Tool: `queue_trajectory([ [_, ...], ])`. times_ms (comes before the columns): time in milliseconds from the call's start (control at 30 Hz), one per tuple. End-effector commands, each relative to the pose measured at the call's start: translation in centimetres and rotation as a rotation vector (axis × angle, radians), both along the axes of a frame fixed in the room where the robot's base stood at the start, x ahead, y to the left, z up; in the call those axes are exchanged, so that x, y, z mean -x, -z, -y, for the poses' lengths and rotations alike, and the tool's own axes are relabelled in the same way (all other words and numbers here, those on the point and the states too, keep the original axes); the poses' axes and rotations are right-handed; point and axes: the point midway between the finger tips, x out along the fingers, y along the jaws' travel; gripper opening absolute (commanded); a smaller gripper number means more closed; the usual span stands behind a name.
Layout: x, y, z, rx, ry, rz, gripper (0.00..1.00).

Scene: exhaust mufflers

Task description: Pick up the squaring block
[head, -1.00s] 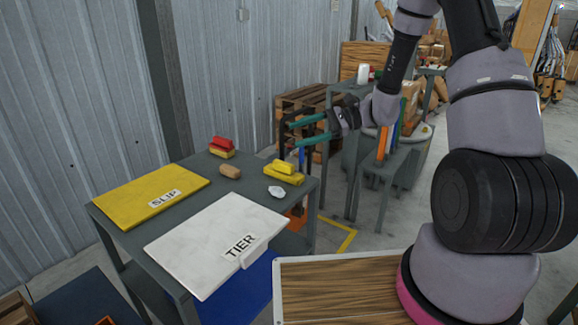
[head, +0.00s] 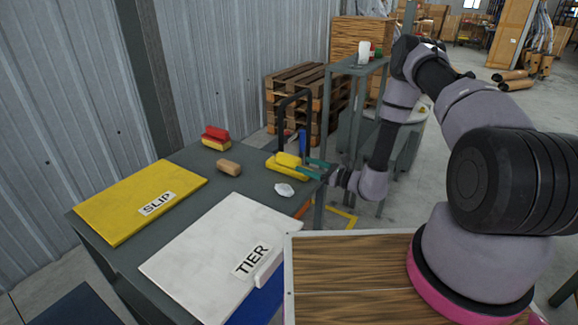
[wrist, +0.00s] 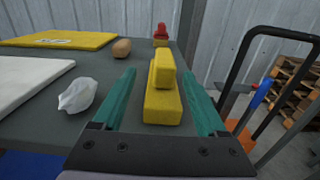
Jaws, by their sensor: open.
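A yellow block with a smaller yellow piece on top (head: 287,164) lies at the right edge of the grey table. It looks like the squaring block, though no label shows. In the wrist view this yellow block (wrist: 163,104) sits between the two green fingers. My gripper (head: 312,168) is open, reaching in from the right at the table edge. In the wrist view the fingers (wrist: 159,74) lie on either side of the block with gaps, and I see no contact. A similar red and yellow block (head: 215,138) stands at the table's far side.
A brown cork-like piece (head: 229,167) and a crumpled white lump (head: 285,189) lie nearby. A yellow SLIP board (head: 125,205) and a white TIER board (head: 215,260) cover the table's front. A dark upright frame (head: 309,110) stands behind the yellow block.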

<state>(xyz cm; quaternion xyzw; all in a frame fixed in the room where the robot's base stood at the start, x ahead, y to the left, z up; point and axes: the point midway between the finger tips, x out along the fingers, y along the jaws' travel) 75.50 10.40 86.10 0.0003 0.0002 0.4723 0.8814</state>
Motion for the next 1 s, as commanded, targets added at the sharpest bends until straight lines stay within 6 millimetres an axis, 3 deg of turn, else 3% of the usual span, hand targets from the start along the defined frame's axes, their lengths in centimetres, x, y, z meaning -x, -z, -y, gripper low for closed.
queue_trajectory([
  [533, -4.1, -0.1, -4.9, 0.001, -0.003, 0.002, 0.75],
  [833, -4.5, -0.1, -5.4, 0.001, -0.001, 0.001, 0.75],
  [867, -4.5, -0.1, -5.4, 0.001, -0.001, 0.001, 0.71],
  [1000, -4.5, -0.1, -5.4, 0.001, -0.001, 0.001, 0.18],
])
